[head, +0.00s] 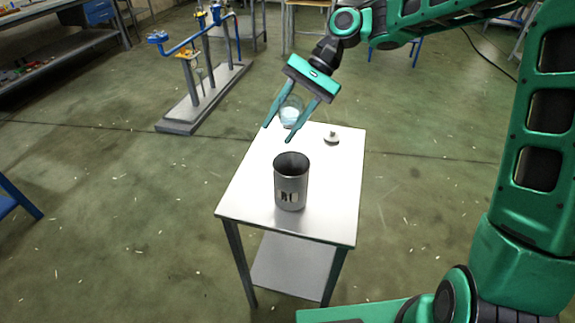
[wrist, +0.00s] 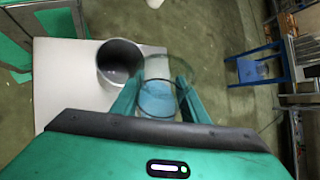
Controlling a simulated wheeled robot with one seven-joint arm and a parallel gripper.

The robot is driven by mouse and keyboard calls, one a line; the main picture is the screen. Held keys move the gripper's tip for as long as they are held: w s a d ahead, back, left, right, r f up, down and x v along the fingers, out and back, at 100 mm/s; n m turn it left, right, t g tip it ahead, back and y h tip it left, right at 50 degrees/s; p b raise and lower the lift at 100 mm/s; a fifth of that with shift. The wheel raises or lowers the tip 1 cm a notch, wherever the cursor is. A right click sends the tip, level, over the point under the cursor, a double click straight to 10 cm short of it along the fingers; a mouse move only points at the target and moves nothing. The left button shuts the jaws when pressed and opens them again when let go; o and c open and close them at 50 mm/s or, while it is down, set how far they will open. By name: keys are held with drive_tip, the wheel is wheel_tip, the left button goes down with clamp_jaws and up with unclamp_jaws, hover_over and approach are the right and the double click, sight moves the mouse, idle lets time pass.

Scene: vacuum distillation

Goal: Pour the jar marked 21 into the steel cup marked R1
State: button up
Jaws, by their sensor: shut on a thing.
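A clear glass jar (head: 290,114) with pale blue contents is between the fingers of my gripper (head: 280,132), over the far left part of the small table. It also shows in the wrist view (wrist: 158,98), upright or nearly so, with the fingers shut on its sides. Its number is not readable. The grey steel cup (head: 290,184) stands upright on the table, nearer than the jar, with a partly readable mark on its front. In the wrist view the cup (wrist: 120,62) is left of the jar, its open mouth showing and its inside dark.
The small white-topped table (head: 240,196) has a lower shelf. A small grey lid-like piece with a knob (head: 332,137) lies at its far right. A stand with blue parts (head: 200,98) is on the floor at the back left. The tabletop around the cup is clear.

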sight(288, 126)
drive_tip(key=shift+r+t, duration=0.2)
drive_tip(key=shift+t, duration=0.4)
drive_tip(key=shift+r, duration=0.1)
drive_tip(key=shift+w+f+n+t+p, duration=0.15)
drive_tip(key=shift+f+n+t+p, duration=0.2)
drive_tip(key=shift+t, duration=0.3)
drive_tip(key=shift+w+f+n+t+p, duration=0.15)
drive_tip(key=shift+f+n+t+p, duration=0.15)
drive_tip(key=shift+t, duration=0.35)
drive_tip(key=shift+w+f+t, duration=0.15)
drive_tip(key=shift+t, duration=0.25)
idle(0.4)
drive_tip(key=shift+w+f+n+t+p, duration=0.1)
drive_tip(key=shift+f+n+t+p, duration=0.3)
drive_tip(key=shift+f+t, duration=0.5)
idle(0.7)
drive_tip(key=shift+s+r+n+t+p, duration=0.25)
drive_tip(key=shift+s+t+p, duration=0.15)
drive_tip(key=shift+s+t, duration=0.1)
idle(1.5)
drive_tip(key=shift+f+n+t+p, duration=0.3)
drive_tip(key=shift+f+t+p, duration=0.05)
drive_tip(key=shift+t, duration=0.35)
idle(0.9)
